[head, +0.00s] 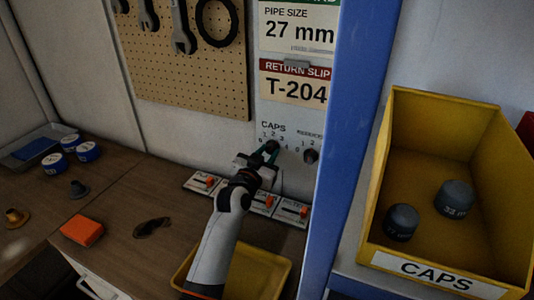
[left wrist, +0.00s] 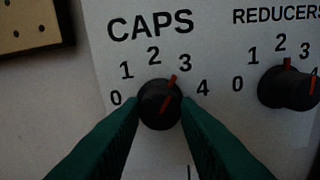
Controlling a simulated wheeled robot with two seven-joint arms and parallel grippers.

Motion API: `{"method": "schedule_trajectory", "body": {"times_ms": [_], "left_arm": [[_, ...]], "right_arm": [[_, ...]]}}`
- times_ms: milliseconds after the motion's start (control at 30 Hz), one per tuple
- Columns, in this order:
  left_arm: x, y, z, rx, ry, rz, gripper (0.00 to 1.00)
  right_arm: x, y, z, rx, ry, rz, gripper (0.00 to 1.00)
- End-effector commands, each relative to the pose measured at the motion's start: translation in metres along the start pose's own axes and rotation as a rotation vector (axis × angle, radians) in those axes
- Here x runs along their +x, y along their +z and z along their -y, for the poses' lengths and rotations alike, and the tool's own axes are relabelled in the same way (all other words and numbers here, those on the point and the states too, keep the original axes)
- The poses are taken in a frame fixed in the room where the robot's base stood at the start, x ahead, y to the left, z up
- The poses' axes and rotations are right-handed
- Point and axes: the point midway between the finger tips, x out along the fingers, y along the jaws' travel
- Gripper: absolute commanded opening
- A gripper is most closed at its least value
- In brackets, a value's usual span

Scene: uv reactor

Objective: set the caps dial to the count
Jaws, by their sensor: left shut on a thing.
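The black CAPS dial (left wrist: 158,106) is on the white wall panel, with numbers 0 to 4 around it in the left wrist view. Its red pointer mark leans up and right, towards the 3. The dial also shows in the head view (head: 271,147). My left gripper (head: 264,157) has its green fingers on either side of the dial and is shut on it. The yellow CAPS bin (head: 420,110) is at the right, with two grey caps, one near the front (head: 401,222) and one further right (head: 455,198). My right gripper is not in view.
The black REDUCERS dial (head: 311,156) is close by on the right. Sliders with orange knobs (head: 265,201) are below the dials. A blue post (head: 343,130) stands between the panel and the bin. An orange block (head: 82,231) lies on the bench at left.

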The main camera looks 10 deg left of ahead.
Motion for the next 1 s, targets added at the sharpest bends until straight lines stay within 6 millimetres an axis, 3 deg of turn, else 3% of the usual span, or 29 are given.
{"method": "schedule_trajectory", "body": {"times_ms": [600, 1000], "left_arm": [[0.0, 0.002, 0.0, -0.456, 0.0, 0.002, 0.06], [0.0, 0.001, 0.0, -0.585, 0.0, 0.002, 0.06]], "right_arm": [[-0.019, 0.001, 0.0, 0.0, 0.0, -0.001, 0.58], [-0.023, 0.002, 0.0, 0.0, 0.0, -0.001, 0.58]]}}
